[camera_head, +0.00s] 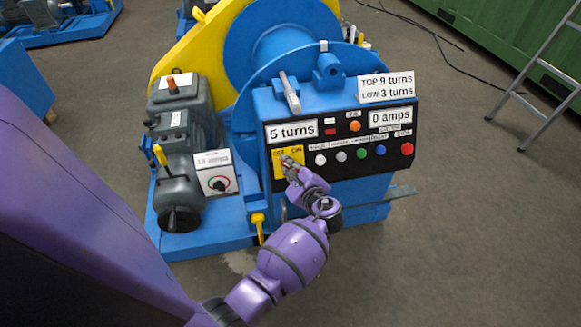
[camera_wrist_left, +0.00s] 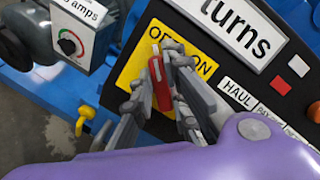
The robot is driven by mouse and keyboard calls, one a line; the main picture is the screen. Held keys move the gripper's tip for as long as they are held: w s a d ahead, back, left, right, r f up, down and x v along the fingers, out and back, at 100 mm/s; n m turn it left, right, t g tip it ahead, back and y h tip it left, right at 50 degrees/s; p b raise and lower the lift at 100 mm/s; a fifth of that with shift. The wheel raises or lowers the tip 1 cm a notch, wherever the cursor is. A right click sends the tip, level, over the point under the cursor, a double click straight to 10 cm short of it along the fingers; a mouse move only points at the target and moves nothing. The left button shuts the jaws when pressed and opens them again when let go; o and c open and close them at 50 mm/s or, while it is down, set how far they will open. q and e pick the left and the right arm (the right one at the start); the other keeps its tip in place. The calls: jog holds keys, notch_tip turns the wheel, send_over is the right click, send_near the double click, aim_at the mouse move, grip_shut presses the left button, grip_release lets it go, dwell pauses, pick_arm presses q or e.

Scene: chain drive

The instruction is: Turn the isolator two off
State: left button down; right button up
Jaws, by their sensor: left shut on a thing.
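The isolator with the yellow OFF/ON plate (camera_head: 278,171) is on the front of the blue machine's black control panel. In the left wrist view its yellow plate (camera_wrist_left: 130,72) carries a red handle (camera_wrist_left: 160,84), whose upper end lies close under the OFF lettering. My left gripper (camera_head: 290,163) is at the plate in the head view and covers the handle. In the left wrist view its grey fingers (camera_wrist_left: 166,92) are shut on the red handle, one on each side. I cannot tell which plate is numbered two. My right gripper is not in view.
Right of the plate are several coloured buttons (camera_head: 361,153) and a red knob (camera_head: 407,149). A lever (camera_head: 290,92) stands on top of the panel housing. A white panel with a dial (camera_head: 218,183) is to the left. The floor at right is clear near the machine.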

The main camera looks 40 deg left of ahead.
pick_arm(q)
jog(key=c, duration=1.7)
grip_release()
jog(key=shift+c, duration=0.2)
jog(key=v, duration=1.2)
jog(key=shift+r, duration=0.1)
